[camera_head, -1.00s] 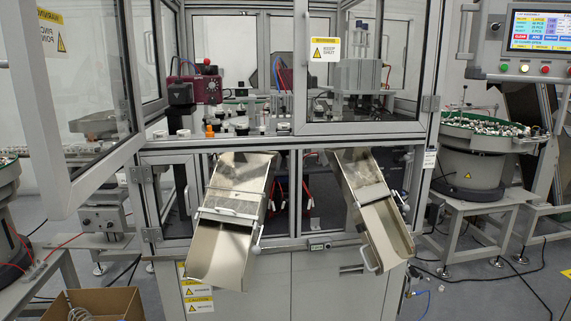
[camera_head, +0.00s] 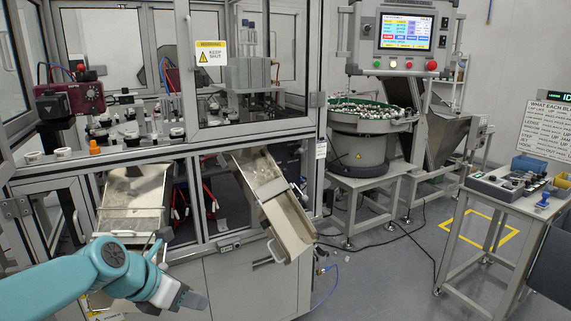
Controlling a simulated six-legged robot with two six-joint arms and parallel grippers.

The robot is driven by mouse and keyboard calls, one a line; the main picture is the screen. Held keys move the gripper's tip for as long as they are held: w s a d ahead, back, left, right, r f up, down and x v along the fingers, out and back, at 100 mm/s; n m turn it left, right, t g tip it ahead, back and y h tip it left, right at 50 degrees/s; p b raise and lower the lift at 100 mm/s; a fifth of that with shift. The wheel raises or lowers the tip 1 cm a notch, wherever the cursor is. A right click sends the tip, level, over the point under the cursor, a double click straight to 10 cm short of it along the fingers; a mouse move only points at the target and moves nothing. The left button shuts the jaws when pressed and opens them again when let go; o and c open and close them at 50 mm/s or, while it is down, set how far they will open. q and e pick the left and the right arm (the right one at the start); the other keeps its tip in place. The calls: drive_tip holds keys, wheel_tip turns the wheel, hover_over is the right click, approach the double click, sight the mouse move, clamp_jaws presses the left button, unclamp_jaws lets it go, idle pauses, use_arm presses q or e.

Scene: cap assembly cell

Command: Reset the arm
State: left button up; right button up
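My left arm comes in from the lower left of the head view in teal. Its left gripper (camera_head: 190,299) is dark grey, at the bottom of the picture, in front of the machine's lower panel. The gap between its fingers does not show clearly, and I see nothing held in it. The arm covers the lower part of the left metal chute (camera_head: 133,196). My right gripper is not in view.
The assembly machine (camera_head: 250,285) stands ahead, with a right chute (camera_head: 275,205) sticking out. A bowl feeder (camera_head: 360,150) and a control screen (camera_head: 406,32) are to its right. A table with a control box (camera_head: 505,187) stands at the right.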

use_arm(q)
drive_tip(key=s+d+f+m+g+p, duration=0.15)
drive_tip(key=s+f, duration=0.25)
drive_tip(key=f, duration=0.5)
drive_tip(key=s+d+f+m+g, duration=0.2)
drive_tip(key=s+f+m, duration=0.15)
drive_tip(key=f, duration=0.55)
drive_tip(key=s+d+f+m+g+p, duration=0.15)
drive_tip(key=s+f, duration=0.25)
drive_tip(key=f, duration=0.4)
drive_tip(key=s+d+f+m, duration=0.2)
drive_tip(key=s+f+m, duration=0.2)
drive_tip(key=s+m, duration=0.3)
drive_tip(key=s+d+f+m+y, duration=0.1)
drive_tip(key=s+f+m, duration=0.4)
drive_tip(key=m, duration=0.9)
drive_tip(key=s+d, duration=0.1)
drive_tip(key=s, duration=0.2)
drive_tip(key=shift+g, duration=0.4)
drive_tip(key=shift+s+a+f, duration=0.1)
drive_tip(key=shift+a, duration=0.05)
